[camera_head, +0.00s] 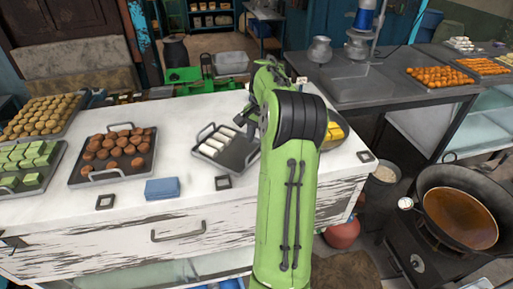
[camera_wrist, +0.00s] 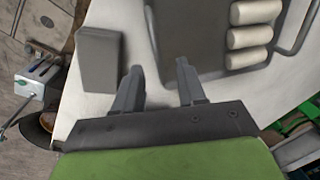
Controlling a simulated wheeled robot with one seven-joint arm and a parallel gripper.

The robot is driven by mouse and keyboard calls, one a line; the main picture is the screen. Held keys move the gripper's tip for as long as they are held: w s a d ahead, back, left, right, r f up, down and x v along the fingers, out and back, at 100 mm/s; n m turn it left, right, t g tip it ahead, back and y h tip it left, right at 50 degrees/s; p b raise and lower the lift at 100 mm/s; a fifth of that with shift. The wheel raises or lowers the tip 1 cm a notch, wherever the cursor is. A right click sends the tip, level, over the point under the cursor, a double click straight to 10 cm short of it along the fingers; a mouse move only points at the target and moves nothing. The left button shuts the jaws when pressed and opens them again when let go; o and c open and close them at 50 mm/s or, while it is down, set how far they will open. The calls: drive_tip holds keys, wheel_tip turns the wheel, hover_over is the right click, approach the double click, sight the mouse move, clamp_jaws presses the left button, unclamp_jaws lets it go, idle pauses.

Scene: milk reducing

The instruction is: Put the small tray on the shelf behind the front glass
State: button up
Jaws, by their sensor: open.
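The small tray (camera_head: 239,158) is dark grey with metal handles and holds a few white rolls. It lies on the white counter top, left of my arm. In the wrist view the tray (camera_wrist: 195,55) is at the top, with the rolls towards its right side. My gripper (camera_head: 243,122) is over the tray's far right side. In the wrist view my gripper (camera_wrist: 158,82) has its two fingers apart, pointing towards the tray's edge, with nothing seen held. I cannot tell whether a finger touches the tray. Pale glass (camera_head: 135,276) shows low on the counter front; the shelf behind it is barely visible.
A tray of brown balls (camera_head: 115,155), a blue box (camera_head: 162,188) and black square frames (camera_head: 222,183) are on the counter. Yellow sweets (camera_head: 333,132) lie right of my arm. A grey block (camera_wrist: 100,60) is left of my fingers. A wok (camera_head: 460,215) stands at right.

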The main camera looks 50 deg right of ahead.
wheel_tip(320, 180, up, 7)
drive_tip(key=shift+s+p, duration=0.45)
